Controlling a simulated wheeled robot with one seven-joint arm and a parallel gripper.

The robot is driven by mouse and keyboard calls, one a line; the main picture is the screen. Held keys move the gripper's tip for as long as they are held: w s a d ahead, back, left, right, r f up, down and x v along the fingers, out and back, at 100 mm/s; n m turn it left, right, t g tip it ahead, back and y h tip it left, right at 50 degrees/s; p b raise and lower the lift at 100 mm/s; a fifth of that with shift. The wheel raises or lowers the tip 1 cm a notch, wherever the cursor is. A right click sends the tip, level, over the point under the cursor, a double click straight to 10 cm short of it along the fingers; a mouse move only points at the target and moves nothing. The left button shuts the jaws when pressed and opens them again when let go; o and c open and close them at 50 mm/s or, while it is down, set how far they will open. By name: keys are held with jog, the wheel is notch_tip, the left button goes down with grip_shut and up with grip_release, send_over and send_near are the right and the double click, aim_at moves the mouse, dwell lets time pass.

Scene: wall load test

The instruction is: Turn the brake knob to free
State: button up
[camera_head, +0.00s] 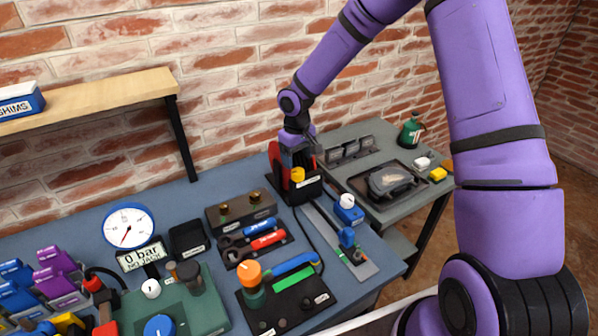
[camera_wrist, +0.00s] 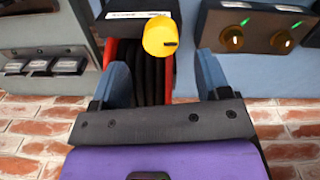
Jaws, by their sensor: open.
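A yellow knob (camera_wrist: 160,37) with a dark mark pointing right sits on the front of a black-and-red unit; it also shows in the head view (camera_head: 298,174). The unit's black housing (camera_wrist: 117,27) carries a white label too small to read. My gripper (camera_wrist: 162,62) is open, with one blue-grey finger on each side of the knob's near side. The fingers appear apart from the knob, and nothing is held. In the head view my gripper (camera_head: 298,150) is just above the knob, partly hidden by my wrist.
Left of the unit in the head view is a black box with two brass knobs (camera_head: 240,208). Beyond are a side table with a black tray (camera_head: 385,207) and a green can (camera_head: 410,130). A brick wall stands behind.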

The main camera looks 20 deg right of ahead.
aim_at(298, 171)
notch_tip(298, 171, down, 6)
jog(key=shift+r, duration=0.1)
dwell(0.4)
jog(key=c, duration=0.9)
